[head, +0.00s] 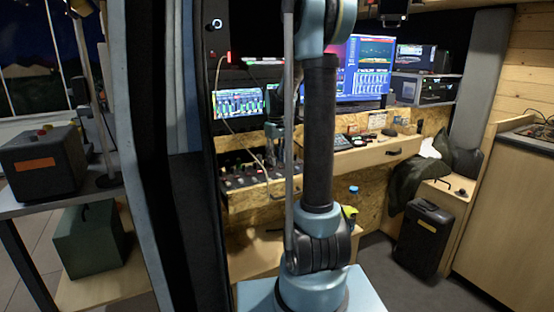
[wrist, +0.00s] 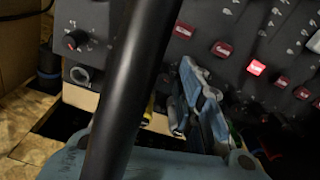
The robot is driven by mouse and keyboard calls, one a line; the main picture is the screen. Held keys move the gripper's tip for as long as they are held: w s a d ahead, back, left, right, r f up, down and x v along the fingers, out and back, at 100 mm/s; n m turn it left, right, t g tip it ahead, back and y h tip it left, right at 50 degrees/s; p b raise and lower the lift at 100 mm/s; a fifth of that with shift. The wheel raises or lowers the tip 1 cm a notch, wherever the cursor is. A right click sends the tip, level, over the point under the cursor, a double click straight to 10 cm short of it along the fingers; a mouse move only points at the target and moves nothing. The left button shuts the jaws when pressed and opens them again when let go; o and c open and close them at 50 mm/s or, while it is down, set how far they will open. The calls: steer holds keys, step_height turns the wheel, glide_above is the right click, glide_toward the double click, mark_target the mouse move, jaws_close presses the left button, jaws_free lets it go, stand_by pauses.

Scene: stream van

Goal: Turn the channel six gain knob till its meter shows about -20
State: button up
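The dark control panel (head: 255,183) with rows of small knobs sits on a wooden desk, left of my arm in the head view. In the wrist view, the panel (wrist: 110,18) fills the top, with a black knob with a red mark (wrist: 76,40) at the left. Channel labels are too small to read, so I cannot pick out the channel six gain knob. A screen with green meter bars (head: 238,102) stands above the panel; its values are unreadable. My gripper (wrist: 190,100) is just below the panel's edge in the wrist view, apparently empty; its finger opening is unclear.
Red buttons (wrist: 222,49), one brightly lit (wrist: 257,68), line the panel. A black bar crosses the wrist view and hides part of it. A large monitor (head: 365,68) stands behind my arm. A black case (head: 425,238) stands on the floor at right.

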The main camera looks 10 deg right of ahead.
steer(key=shift+s+r, duration=0.1)
steer(key=shift+r, duration=0.45)
step_height(320, 180, up, 11)
stand_by(0.4)
steer(key=shift+f, duration=0.1)
